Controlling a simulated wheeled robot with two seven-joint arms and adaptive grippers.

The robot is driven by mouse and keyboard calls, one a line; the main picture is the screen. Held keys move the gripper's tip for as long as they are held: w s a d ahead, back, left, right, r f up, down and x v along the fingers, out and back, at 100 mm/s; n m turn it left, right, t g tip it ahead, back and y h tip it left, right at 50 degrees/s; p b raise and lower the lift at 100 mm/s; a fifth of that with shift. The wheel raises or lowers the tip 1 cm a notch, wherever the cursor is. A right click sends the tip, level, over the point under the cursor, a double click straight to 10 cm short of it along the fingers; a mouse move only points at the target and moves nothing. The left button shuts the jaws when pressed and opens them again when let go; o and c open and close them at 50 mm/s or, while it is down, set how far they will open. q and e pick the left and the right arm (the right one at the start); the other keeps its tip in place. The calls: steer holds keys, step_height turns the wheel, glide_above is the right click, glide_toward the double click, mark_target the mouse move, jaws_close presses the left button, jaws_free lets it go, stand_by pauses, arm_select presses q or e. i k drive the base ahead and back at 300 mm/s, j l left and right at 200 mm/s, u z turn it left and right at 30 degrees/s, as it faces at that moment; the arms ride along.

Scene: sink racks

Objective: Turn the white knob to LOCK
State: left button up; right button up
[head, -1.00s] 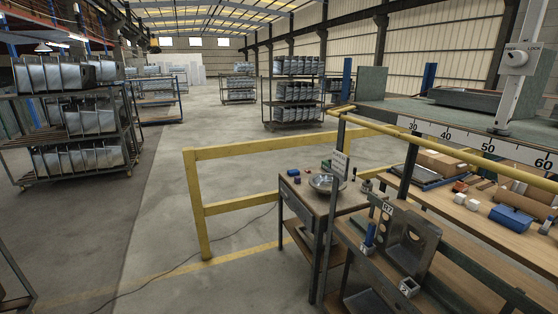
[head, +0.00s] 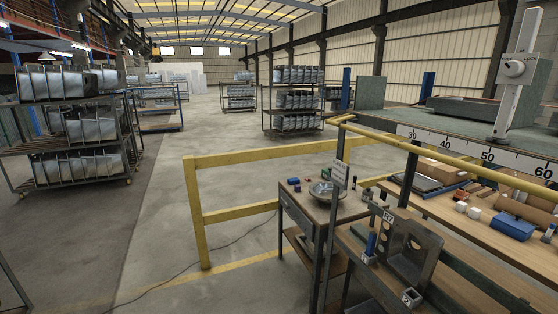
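The white knob (head: 515,68) sits on a pale upright post (head: 512,90) at the upper right of the head view. The post stands on a green-grey surface behind a ruler strip. The word LOCK shows at the upper right of the knob; lettering to its left is too small to read now. I cannot tell exactly which way the knob points. Neither of my grippers shows in the view.
A yellow railing (head: 240,152) stands in the middle. A small cart with a metal bowl (head: 321,189) is right of it. Open floor lies left.

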mark_target(513, 69)
steer(key=z, duration=1.35)
